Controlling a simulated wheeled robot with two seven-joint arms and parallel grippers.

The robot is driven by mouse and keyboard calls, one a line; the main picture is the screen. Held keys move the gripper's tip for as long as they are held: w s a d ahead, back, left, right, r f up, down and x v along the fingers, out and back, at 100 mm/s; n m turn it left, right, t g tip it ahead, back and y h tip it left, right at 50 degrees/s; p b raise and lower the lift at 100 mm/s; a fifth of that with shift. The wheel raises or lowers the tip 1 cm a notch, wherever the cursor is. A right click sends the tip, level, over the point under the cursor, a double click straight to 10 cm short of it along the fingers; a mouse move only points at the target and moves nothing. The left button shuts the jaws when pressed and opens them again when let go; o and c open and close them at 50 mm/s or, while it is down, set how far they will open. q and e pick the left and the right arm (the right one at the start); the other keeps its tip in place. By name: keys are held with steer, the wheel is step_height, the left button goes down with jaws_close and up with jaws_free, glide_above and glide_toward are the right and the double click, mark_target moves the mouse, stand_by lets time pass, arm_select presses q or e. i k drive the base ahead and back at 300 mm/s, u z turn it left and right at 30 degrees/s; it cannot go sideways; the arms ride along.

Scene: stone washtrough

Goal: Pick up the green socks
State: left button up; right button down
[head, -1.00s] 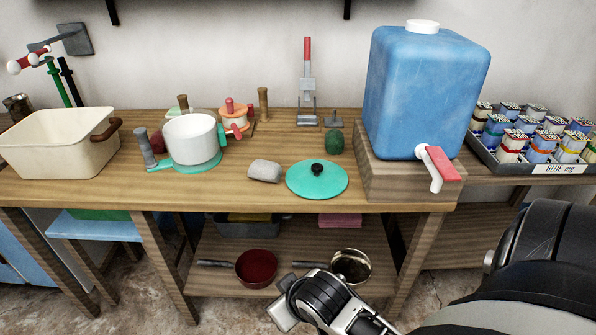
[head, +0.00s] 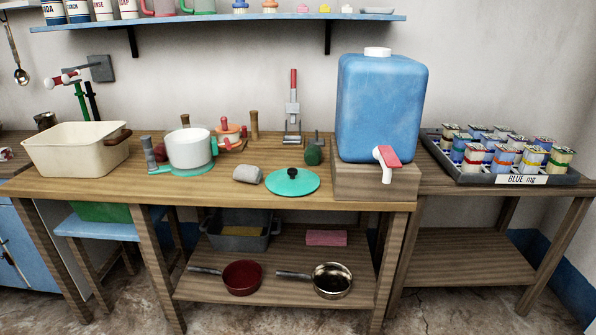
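A small dark green rounded bundle (head: 313,154), which looks like the rolled green socks, sits on the wooden table (head: 225,194). It lies behind the teal lid (head: 293,182) and just left of the wooden block (head: 372,183) under the blue water tank. A small metal stand partly shows behind it. A similar grey bundle (head: 247,174) lies left of the lid. Neither of my grippers is in view.
The blue tank (head: 382,105) with a red-handled tap stands right of the green bundle. A white pot (head: 189,149) and cream basin (head: 76,150) stand to the left. A tray of tins (head: 551,179) is at right. Pans (head: 242,277) are on the lower shelf.

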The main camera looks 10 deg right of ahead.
mark_target(312, 155)
steer(key=u, duration=0.9)
steer(key=i, duration=1.65)
steer(key=z, duration=0.95)
steer(key=i, duration=0.35)
steer(key=z, duration=0.3)
